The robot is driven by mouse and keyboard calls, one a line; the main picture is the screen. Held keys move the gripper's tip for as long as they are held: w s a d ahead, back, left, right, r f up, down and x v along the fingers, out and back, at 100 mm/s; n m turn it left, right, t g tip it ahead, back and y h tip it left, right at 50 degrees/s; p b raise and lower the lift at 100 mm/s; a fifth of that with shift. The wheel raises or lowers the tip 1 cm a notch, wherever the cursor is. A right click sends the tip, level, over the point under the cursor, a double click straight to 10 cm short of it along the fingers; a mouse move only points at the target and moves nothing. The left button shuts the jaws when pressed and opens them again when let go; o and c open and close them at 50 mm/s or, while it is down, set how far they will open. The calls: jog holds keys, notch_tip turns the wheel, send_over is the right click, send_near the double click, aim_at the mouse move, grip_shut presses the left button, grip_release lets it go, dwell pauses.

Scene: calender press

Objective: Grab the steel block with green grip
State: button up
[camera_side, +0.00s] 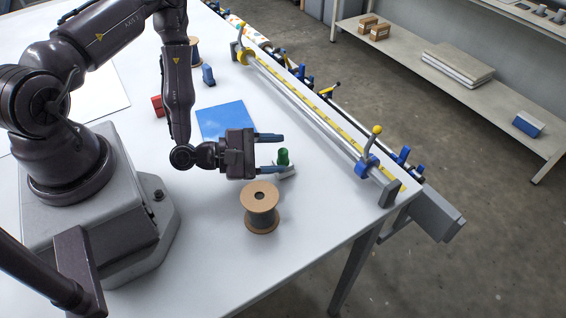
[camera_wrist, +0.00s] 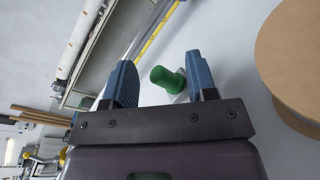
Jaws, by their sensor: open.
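The steel block (camera_side: 287,172) with its green grip (camera_side: 284,157) stands on the white table, just beyond my gripper. My gripper (camera_side: 270,153) is open, with its two blue fingers pointing right toward the block. In the side view the green grip lies close to the fingertips, between their lines. In the wrist view the green grip (camera_wrist: 168,80) shows between the fingers of my gripper (camera_wrist: 163,85), nearer the right finger. Most of the steel base is hidden there. Nothing is held.
A cardboard-ended spool (camera_side: 260,208) stands close below my gripper; it shows large at right in the wrist view (camera_wrist: 300,60). A blue sheet (camera_side: 226,120), a blue item (camera_side: 208,75) and a red item (camera_side: 157,105) lie behind. The yellow-scaled rail (camera_side: 305,103) runs along the table's right edge.

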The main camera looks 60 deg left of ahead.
aim_at(290, 160)
jog(key=n, duration=0.2)
jog(key=n+t+y, duration=0.1)
jog(key=n, duration=0.1)
jog(key=f+n+y, duration=0.1)
jog(key=n, duration=0.1)
jog(key=shift+s+a+t, duration=0.1)
jog(key=shift+s+t, duration=0.1)
jog(key=shift+t, duration=0.2)
jog(key=n+y, duration=0.1)
jog(key=n, duration=0.2)
jog(key=n+t+y, duration=0.1)
jog(key=shift+s+a+f+n+y, duration=0.1)
jog(key=shift+s+a+n+y, duration=0.05)
jog(key=shift+a+n+y, duration=0.15)
jog(key=shift+w+d, duration=0.15)
jog(key=shift+w, duration=1.1)
jog(key=shift+w+d, duration=0.15)
jog(key=shift+w, duration=1.1)
grip_shut()
